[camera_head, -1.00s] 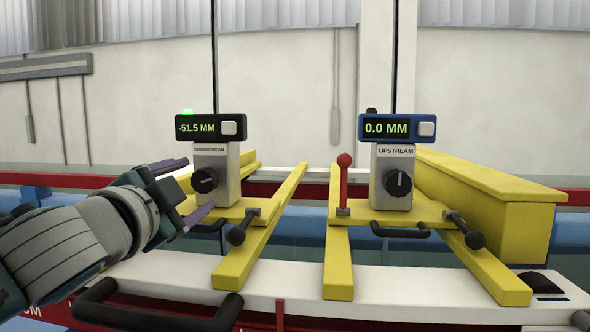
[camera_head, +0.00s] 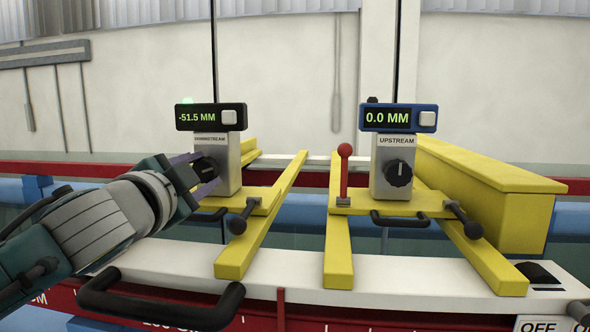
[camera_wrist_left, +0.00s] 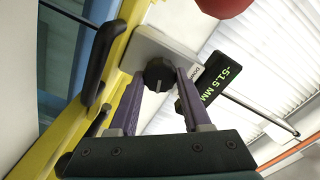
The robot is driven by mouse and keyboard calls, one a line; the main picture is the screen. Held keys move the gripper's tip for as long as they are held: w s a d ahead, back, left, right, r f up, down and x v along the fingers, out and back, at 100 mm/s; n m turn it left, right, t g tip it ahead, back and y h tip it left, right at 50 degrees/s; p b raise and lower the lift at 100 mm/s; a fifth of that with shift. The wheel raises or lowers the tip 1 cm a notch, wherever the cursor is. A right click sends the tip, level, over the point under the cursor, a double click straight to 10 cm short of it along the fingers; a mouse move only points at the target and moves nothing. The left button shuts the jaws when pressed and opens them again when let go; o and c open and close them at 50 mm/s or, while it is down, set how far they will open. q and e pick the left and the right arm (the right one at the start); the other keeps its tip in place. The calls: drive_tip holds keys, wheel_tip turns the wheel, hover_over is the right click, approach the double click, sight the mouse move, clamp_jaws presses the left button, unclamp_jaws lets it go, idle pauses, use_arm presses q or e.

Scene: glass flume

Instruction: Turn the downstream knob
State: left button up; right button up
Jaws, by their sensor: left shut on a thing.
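The downstream knob (camera_head: 207,169) is black and round, on the front of the grey block labelled DOWNSTREAM (camera_head: 227,165). My left gripper (camera_head: 204,174) comes in from the left, with its purple fingers around the knob, shut on it. In the left wrist view the knob (camera_wrist_left: 158,75) sits between the two fingertips of the gripper (camera_wrist_left: 159,76). The black display (camera_head: 200,117) above the block reads -51.5 MM, with a green light glowing on top. My right gripper is not in view.
To the right stand the UPSTREAM block (camera_head: 384,181) with its own knob (camera_head: 398,173), a blue display (camera_head: 385,118) reading 0.0 MM and a red-topped lever (camera_head: 344,165). Yellow rails (camera_head: 338,255) and black handles (camera_head: 165,308) lie in front.

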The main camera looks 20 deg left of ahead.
use_arm(q)
clamp_jaws()
drive_tip(key=shift+n+b, duration=0.35)
drive_tip(key=shift+n, duration=0.55)
drive_tip(key=o, duration=0.7)
unclamp_jaws()
drive_tip(key=shift+c, duration=0.2)
drive_tip(key=b+v, duration=0.3)
drive_tip(key=v, duration=0.6)
drive_tip(key=shift+f, duration=0.15)
drive_tip(key=shift+s+b, duration=0.35)
drive_tip(key=shift+s, duration=0.15)
